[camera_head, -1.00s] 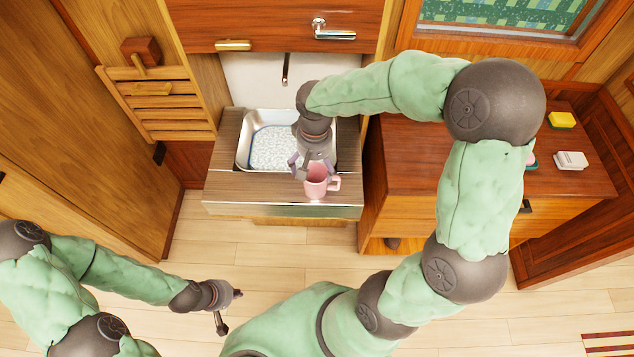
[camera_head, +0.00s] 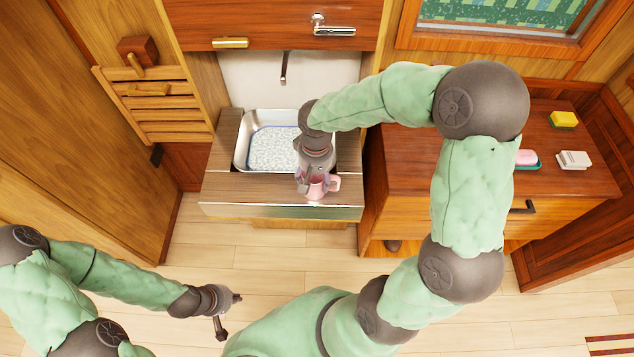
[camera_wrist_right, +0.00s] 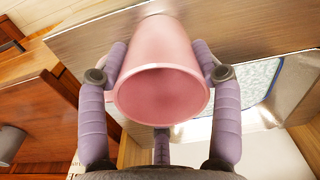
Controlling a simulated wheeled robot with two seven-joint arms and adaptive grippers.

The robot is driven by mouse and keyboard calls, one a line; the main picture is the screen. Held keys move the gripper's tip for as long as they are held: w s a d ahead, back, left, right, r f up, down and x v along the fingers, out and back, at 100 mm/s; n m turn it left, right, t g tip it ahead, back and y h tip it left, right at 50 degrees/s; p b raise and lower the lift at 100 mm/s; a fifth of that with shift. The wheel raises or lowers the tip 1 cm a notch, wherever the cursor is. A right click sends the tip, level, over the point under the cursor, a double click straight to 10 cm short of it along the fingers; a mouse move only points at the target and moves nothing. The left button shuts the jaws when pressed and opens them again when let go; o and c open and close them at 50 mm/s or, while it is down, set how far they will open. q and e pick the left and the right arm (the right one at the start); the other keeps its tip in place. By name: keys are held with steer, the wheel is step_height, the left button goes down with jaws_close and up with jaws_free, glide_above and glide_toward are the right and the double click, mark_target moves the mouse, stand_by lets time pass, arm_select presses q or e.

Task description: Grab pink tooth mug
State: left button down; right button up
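The pink mug (camera_head: 319,188) stands at the front edge of the wooden washstand top, its handle to the right in the head view. My right gripper (camera_head: 316,178) is over it from behind. In the right wrist view the mug (camera_wrist_right: 162,90) sits between the purple fingers of my right gripper (camera_wrist_right: 160,62), its round rim towards the camera. The fingers are bent in against both sides of the mug. A third finger shows below the rim, partly hidden. My left gripper (camera_head: 229,315) is over the floor at the lower left, its fingers spread apart and empty.
The washstand (camera_head: 255,188) has a metal basin (camera_head: 243,150) behind the mug. A wooden cabinet (camera_head: 480,165) to the right bears a pink soap in a dish (camera_head: 527,157), a white item (camera_head: 574,160) and a yellow sponge (camera_head: 563,119). The floor in front is clear.

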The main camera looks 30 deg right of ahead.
steer(key=shift+c, duration=1.4)
